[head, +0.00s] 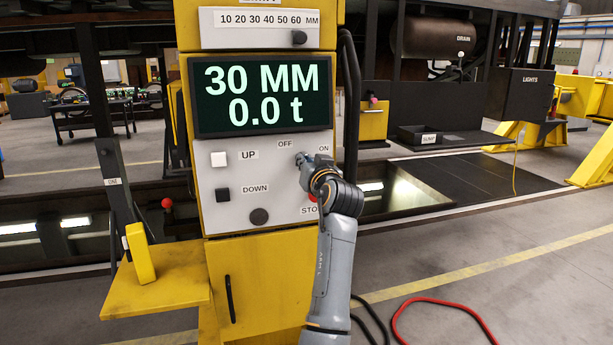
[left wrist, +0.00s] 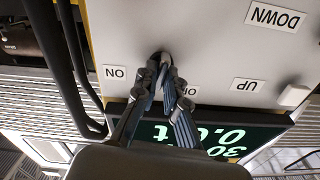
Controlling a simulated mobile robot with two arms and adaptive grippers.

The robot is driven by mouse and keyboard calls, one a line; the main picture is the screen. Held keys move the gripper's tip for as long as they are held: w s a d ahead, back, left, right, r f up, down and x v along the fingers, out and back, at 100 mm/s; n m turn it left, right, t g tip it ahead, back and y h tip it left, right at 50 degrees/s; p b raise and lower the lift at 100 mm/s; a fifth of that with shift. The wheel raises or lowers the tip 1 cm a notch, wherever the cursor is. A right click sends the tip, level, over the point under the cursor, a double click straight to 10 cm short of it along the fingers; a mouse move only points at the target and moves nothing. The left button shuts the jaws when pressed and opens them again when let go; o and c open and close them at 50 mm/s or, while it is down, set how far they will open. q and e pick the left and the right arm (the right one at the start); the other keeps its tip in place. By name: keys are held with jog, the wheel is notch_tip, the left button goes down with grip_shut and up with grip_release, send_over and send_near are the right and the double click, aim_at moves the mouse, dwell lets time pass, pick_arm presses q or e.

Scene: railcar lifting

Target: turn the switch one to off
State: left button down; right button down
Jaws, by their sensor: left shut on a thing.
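The yellow control stand has a grey panel (head: 232,212) with OFF and ON labels at its upper right. My left gripper (head: 303,159) is at the panel just below those labels and hides the switch in the head view. In the left wrist view, the dark switch knob (left wrist: 160,56) shows at the fingertips of my left gripper (left wrist: 161,72). The fingers converge and are shut on it. The ON label is clear there, and the OFF label is partly behind a finger. The knob's pointing direction cannot be made out. My right gripper is not in view.
The display (head: 262,94) reads 30 MM and 0.0 t. The UP button (head: 219,159), DOWN button (head: 222,194) and a partly hidden red stop button (head: 312,197) are nearby. A yellow shelf (head: 165,290) juts out left. A red cable (head: 440,301) lies on the floor at right.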

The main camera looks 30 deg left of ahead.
pick_arm(q)
jog(key=shift+n+b, duration=0.85)
jog(key=shift+n, duration=0.15)
jog(key=shift+r, duration=0.1)
jog(key=c, duration=1.4)
grip_release()
jog(key=shift+a, duration=0.1)
jog(key=v, duration=0.7)
jog(key=shift+s, duration=0.2)
jog(key=shift+d, duration=0.2)
